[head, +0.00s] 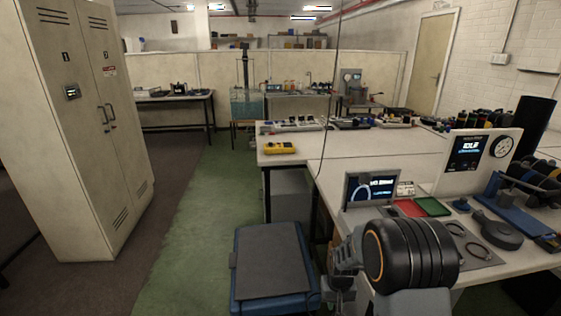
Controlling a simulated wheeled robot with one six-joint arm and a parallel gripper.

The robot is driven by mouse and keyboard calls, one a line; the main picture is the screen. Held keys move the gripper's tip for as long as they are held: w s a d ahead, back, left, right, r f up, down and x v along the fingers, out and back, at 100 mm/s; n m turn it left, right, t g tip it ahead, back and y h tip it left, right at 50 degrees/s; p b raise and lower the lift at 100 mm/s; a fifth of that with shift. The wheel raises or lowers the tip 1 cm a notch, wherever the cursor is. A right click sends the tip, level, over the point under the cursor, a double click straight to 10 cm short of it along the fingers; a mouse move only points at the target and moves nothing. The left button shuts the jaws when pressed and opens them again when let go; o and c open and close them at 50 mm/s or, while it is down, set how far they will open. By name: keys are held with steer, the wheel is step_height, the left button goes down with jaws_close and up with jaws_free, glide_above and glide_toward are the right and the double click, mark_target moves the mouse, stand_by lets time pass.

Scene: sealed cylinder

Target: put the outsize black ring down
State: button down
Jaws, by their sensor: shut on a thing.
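I see no jaws and no ring held in them. My own arm, with a large dark ribbed joint, fills the lower right and hides part of the bench. A grey mat (474,246) lies on the white bench to the right of my arm. A thin dark ring (480,253) lies flat on it, and a smaller dark ring shape (456,229) is near its back edge. I cannot tell from this view whether either is the outsize one.
A red tray (409,208) and a green tray (432,206) lie behind the mat, beside a small screen (371,190). A dark round part (497,230) and a blue rack (520,208) stand right. A blue cart (270,263) stands left of my arm. Green floor is free further left.

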steer(key=r+p, duration=0.2)
steer(key=s+r+p, duration=0.1)
steer(key=p, duration=0.2)
steer(key=shift+r, duration=0.4)
steer(key=shift+s+r+p, duration=0.1)
steer(key=shift+r+p, duration=0.05)
steer(key=shift+p, duration=0.55)
